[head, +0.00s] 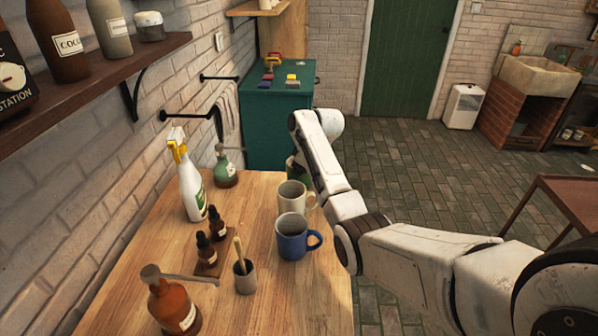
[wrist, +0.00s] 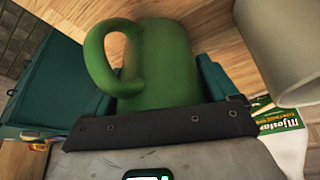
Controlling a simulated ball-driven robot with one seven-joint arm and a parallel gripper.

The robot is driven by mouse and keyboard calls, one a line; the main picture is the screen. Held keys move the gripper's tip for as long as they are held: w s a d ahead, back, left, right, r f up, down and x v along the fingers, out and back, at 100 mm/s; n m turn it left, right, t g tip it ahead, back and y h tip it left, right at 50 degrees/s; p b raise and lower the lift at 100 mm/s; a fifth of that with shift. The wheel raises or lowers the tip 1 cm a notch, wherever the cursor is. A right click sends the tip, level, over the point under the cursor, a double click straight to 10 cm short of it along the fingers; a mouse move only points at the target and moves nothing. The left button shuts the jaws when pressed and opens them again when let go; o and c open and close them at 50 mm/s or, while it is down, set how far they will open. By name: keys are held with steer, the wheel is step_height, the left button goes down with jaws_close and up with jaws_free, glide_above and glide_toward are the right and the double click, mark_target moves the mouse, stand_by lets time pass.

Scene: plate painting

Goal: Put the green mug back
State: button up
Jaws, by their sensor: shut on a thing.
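The green mug (wrist: 165,65) fills the middle of the wrist view, with its handle (wrist: 105,58) on the left side. My gripper (wrist: 160,95) is shut on the mug's body, its teal fingers to either side. In the head view only a sliver of the green mug (head: 291,168) shows, at the far right part of the wooden table (head: 240,310), behind the cream mug. My arm hides the rest of it and the gripper there. I cannot tell whether the mug touches the table.
The cream mug (head: 295,195) stands very near, with the blue mug (head: 292,238) in front. Left are a spray bottle (head: 191,190), a green bottle (head: 225,170), dropper bottles (head: 207,245), a brush cup (head: 244,278) and a brown bottle (head: 172,305). A teal cabinet (head: 272,125) stands beyond.

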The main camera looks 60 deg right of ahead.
steer(key=o, duration=1.3)
steer(key=shift+f, duration=0.1)
steer(key=b+v, duration=0.1)
steer(key=v, duration=1.1)
